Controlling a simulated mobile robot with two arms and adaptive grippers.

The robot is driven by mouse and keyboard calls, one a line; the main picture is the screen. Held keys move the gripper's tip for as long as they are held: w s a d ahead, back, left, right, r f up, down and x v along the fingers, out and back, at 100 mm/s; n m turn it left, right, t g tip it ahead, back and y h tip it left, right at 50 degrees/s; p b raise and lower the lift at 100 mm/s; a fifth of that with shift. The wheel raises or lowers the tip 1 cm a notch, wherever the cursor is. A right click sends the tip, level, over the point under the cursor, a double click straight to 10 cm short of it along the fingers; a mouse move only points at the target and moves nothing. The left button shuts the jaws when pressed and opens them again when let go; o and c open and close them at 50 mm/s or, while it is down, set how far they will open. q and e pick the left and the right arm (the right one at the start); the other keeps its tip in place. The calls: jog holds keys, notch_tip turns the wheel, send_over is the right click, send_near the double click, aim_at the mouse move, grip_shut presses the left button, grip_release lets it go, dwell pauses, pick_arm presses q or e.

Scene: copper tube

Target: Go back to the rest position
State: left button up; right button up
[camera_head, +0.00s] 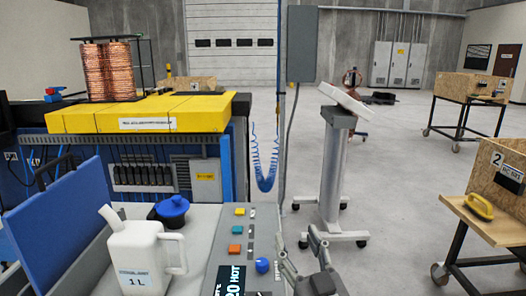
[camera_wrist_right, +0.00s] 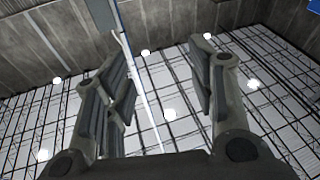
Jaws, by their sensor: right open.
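My right gripper (camera_head: 304,262) is at the bottom centre of the head view, just right of the control panel. It also shows in the right wrist view (camera_wrist_right: 165,80), with its fingers spread apart and nothing between them. My left gripper is in neither view.
A control panel (camera_head: 237,246) with coloured buttons is close left of my right gripper. A white jug (camera_head: 142,255) stands left of it. A grey pedestal (camera_head: 333,170) is behind. A wooden cart (camera_head: 490,215) stands at right. Open floor (camera_head: 400,160) lies between.

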jog(key=s+d+f+m+g+h, duration=0.1)
jog(key=s+d+f+g+h, duration=0.15)
jog(key=f, duration=0.45)
jog(key=s+d+f+m+g+h, duration=0.1)
jog(key=s+d+f+g, duration=0.3)
jog(key=f, duration=0.4)
jog(key=s+d+f+m+g+h, duration=0.1)
jog(key=s+d+f+g+h, duration=0.2)
jog(key=f, duration=0.4)
jog(key=s+d+f+n+g+y, duration=0.15)
jog(key=s+f+g, duration=0.3)
jog(key=s, duration=0.45)
jog(key=s+d+f+m+g, duration=0.1)
jog(key=s+d+f+g, duration=0.3)
jog(key=s, duration=0.5)
notch_tip(320, 180, down, 26)
jog(key=s+a, duration=0.2)
jog(key=s+d+f, duration=0.1)
jog(key=s+f, duration=0.7)
jog(key=s+d+f+g, duration=0.1)
jog(key=s+d+f, duration=0.1)
jog(key=s+f, duration=0.6)
jog(key=shift+s+d+f+n+p, duration=0.25)
jog(key=shift+s+f+n+p, duration=0.1)
jog(key=shift+n+p, duration=0.1)
